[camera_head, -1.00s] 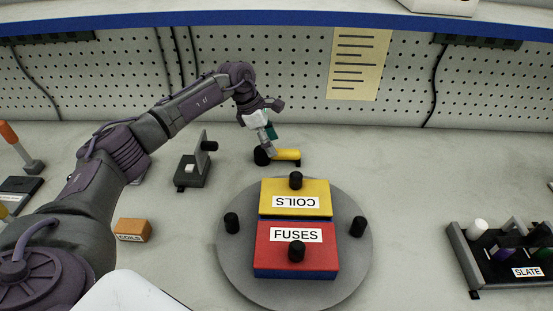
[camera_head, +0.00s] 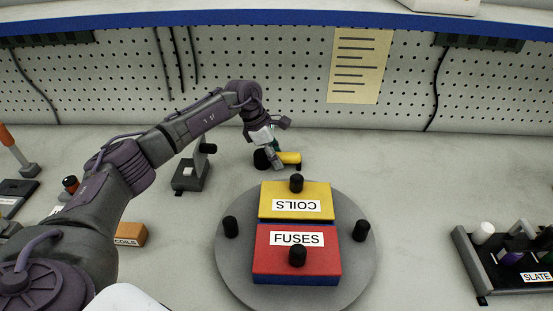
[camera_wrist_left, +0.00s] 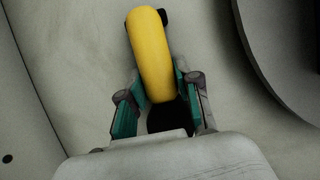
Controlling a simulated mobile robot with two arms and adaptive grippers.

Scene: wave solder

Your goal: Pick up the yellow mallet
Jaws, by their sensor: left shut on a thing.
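The yellow mallet (camera_head: 290,157) lies on the bench behind the round turntable, with a black head (camera_head: 261,159) at its left end. In the left wrist view its yellow handle (camera_wrist_left: 153,55) runs away between the fingers, with the dark head close to the palm and partly hidden. My left gripper (camera_head: 277,160) is down at the mallet, its teal-padded fingers (camera_wrist_left: 160,110) on either side of the handle and shut on it. The mallet appears to rest on the bench still. My right gripper is not in view.
The grey turntable (camera_head: 230,270) in front carries a yellow COILS box (camera_head: 275,194) and a red FUSES box (camera_head: 275,265). A dark stand (camera_head: 188,177) is left of the mallet. A SLATE rack (camera_head: 470,265) is at right. The back right bench is clear.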

